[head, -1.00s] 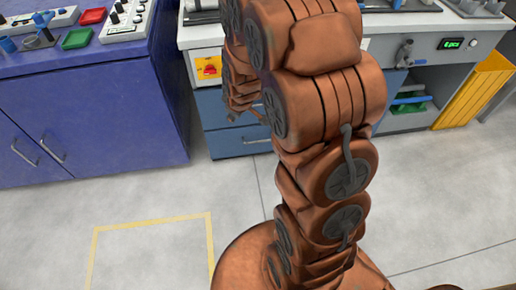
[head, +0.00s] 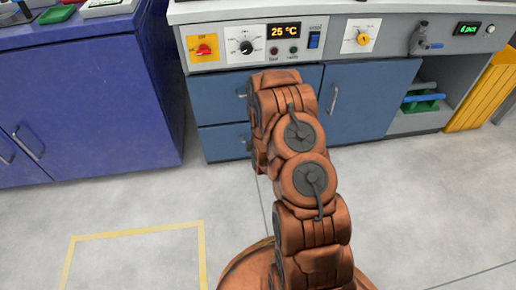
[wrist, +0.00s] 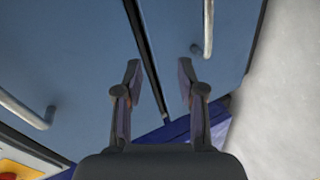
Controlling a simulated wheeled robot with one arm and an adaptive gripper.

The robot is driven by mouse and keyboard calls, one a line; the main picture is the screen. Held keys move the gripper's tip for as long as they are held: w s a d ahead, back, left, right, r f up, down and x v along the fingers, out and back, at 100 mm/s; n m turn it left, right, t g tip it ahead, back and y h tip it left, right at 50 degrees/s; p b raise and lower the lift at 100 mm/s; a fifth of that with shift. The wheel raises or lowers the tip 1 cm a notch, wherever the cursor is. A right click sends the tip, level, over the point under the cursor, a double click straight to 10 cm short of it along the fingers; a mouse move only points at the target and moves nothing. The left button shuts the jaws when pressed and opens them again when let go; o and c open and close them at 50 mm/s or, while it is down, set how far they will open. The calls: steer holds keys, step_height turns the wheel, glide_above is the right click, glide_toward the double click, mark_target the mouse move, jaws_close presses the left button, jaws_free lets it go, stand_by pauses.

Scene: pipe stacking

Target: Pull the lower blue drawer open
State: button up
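The lower blue drawer (head: 222,143) is in the cabinet front left of my arm in the head view and looks closed. Its handle (head: 245,141) is partly hidden by the arm. In the wrist view, turned sideways, the lower drawer (wrist: 235,35) is on the right with its grey bar handle (wrist: 208,28). My gripper (wrist: 160,72) is open and empty, its fingers over the seam between the two drawers. The handle lies just beyond the right finger, apart from it. The upper drawer (wrist: 65,50) is on the left. My gripper is hidden behind the arm in the head view.
The upper drawer's handle (wrist: 25,112) is at left in the wrist view. A blue door (head: 372,98) is right of the drawers, and a purple cabinet (head: 95,95) stands to the left. A control panel (head: 265,42) is above. The floor (head: 420,205) in front is clear.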

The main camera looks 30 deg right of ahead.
step_height(320, 180, down, 8)
steer(key=s+d+n+t+h+b, duration=0.1)
steer(key=s+d+n+t+b, duration=0.1)
steer(key=b, duration=0.2)
steer(key=shift+f+b+x, duration=0.2)
steer(key=shift+b+x, duration=1.1)
steer(key=shift+x, duration=2.35)
steer(key=shift+d, duration=0.1)
steer(key=shift+c, duration=0.2)
jaws_close()
